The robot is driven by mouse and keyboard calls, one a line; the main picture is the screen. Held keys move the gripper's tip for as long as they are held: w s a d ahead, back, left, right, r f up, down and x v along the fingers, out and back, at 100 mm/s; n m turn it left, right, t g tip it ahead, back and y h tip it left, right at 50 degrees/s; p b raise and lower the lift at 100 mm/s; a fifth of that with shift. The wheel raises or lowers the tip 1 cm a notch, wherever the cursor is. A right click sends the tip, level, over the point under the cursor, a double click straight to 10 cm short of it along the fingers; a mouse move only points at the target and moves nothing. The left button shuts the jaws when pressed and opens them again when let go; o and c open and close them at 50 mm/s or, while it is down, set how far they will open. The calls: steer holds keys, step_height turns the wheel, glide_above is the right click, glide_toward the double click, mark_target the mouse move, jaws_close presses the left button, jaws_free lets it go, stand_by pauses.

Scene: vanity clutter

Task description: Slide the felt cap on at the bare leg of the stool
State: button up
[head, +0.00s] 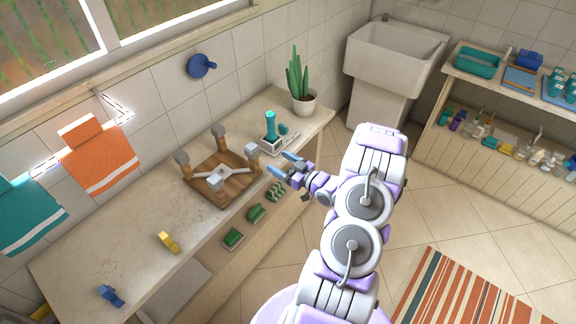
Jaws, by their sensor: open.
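The wooden stool (236,184) lies upside down on the counter, its legs pointing up around a pale metal cross brace. A grey block shows at the front (215,183) and a greyish top on the right leg (252,149). At this size I cannot tell which leg is bare or which grey piece is a loose cap. My gripper (281,163) has blue fingers, is open with nothing visible between them, and is right of the stool, apart from it.
A teal bottle in a small tray (270,146) and a potted plant (303,104) stand behind my gripper. Green items (256,214) lie along the counter's front side. A yellow piece (168,242) and a blue piece (111,295) lie at the left, with bare counter between.

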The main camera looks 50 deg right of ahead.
steer(key=shift+s+d, duration=0.1)
steer(key=shift+s, duration=1.25)
steer(key=shift+w, duration=0.15)
steer(key=w+r+n+g+h, duration=0.1)
steer(key=w+r+g+h, duration=0.2)
steer(key=w+r+g, duration=0.3)
steer(key=s+a+r+m+g+h, duration=0.2)
steer(key=s+a+r+g, duration=0.3)
steer(key=a+r, duration=0.45)
steer(key=s+a+r+g+y, duration=0.1)
steer(key=s+a+r+g, duration=0.1)
steer(key=s+a, duration=0.7)
steer(key=s+a+r+g+y, duration=0.1)
steer(key=s+a+g, duration=0.3)
steer(key=s+a, duration=0.5)
steer(key=s+a+r+g+y, duration=0.1)
steer(key=s+a+r+g, duration=0.1)
steer(key=s+a, duration=0.7)
steer(key=shift+s+a+r+g+y, duration=0.15)
steer(key=shift+a+r+g+y, duration=0.25)
steer(key=shift+a+r, duration=0.4)
